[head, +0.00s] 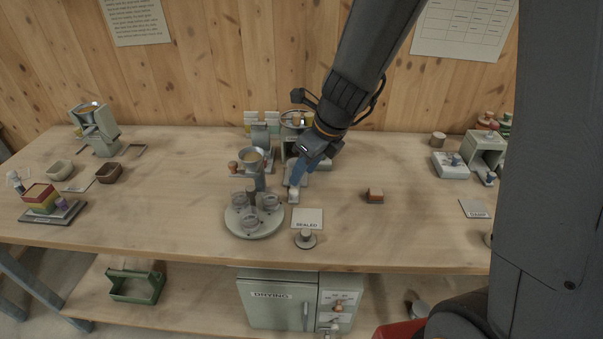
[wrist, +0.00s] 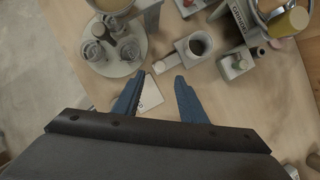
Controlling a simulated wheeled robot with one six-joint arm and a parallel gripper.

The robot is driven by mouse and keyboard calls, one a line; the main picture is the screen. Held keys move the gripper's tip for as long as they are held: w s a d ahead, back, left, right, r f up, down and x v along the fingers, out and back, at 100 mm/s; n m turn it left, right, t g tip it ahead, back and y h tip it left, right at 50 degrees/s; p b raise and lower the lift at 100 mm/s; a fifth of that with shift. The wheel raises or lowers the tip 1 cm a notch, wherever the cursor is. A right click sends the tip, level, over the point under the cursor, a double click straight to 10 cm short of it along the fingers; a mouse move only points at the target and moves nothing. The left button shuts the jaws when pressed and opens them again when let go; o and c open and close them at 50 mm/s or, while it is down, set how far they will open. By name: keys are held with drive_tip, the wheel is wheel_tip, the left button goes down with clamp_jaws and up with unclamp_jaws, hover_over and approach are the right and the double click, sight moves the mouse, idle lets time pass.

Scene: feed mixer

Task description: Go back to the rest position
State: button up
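My gripper (head: 300,172) hangs over the middle of the bench, just right of the round tray. In the wrist view its two blue fingers (wrist: 159,88) stand well apart with nothing held between them. In the head view the white knob (head: 293,196) shows just under the fingers. My arm hides part of the equipment behind it.
The round tray (head: 243,231) holds several glass jars. A SEALED card (head: 308,217) and a small round weight-like piece (head: 306,239) lie in front. A hand-wheel device (head: 296,119) stands behind. The bench right of centre is mostly clear.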

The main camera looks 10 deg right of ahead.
idle(0.4)
drive_tip(key=s+d+n+g+h, duration=0.1)
drive_tip(key=s+d+n, duration=0.4)
drive_tip(key=n, duration=0.8)
drive_tip(key=s+d+n+g+h+b, duration=0.1)
drive_tip(key=s+d+n, duration=0.4)
drive_tip(key=n, duration=0.9)
drive_tip(key=s+h, duration=0.1)
drive_tip(key=s, duration=0.2)
drive_tip(key=shift+s+d, duration=0.25)
drive_tip(key=shift+d, duration=0.1)
